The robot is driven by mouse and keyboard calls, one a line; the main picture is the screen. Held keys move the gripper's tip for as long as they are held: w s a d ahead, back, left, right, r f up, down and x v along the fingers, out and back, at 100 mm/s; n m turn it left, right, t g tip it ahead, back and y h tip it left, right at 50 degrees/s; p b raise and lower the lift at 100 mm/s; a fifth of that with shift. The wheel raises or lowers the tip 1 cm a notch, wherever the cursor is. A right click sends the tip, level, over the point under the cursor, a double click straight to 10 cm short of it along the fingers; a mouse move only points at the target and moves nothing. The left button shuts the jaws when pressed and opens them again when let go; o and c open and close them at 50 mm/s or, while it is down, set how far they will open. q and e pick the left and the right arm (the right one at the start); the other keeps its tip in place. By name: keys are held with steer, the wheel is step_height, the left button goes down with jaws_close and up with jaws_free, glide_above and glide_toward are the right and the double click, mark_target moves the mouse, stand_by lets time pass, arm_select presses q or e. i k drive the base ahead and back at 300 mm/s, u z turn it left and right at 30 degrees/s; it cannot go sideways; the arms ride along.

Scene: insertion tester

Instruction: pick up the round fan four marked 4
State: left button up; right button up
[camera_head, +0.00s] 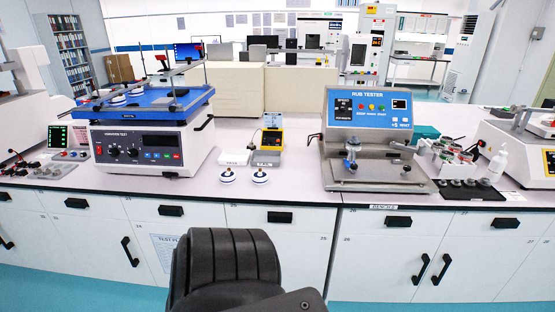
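Two small round pieces with white tops and dark blue rims lie on the bench near its front edge, a left round piece (227,175) and a right round piece (260,177). They are apart from each other. More white round pieces (118,98) sit on the blue top plate of the vibration tester (150,145). Any number on these pieces is too small to read, so I cannot tell which is marked 4. Neither of my grippers is in view.
The rub tester (368,110) stands right of the two pieces, and a small yellow device (271,138) stands behind them. Bare bench (300,190) lies between them and the rub tester. A black ribbed shape (225,265), possibly mine, blocks the bottom centre.

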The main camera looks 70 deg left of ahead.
mark_target(258, 178)
steer(key=u, duration=0.3)
steer(key=i, duration=0.8)
steer(key=u, duration=1.3)
steer(key=i, duration=0.65)
steer(key=u, duration=0.65)
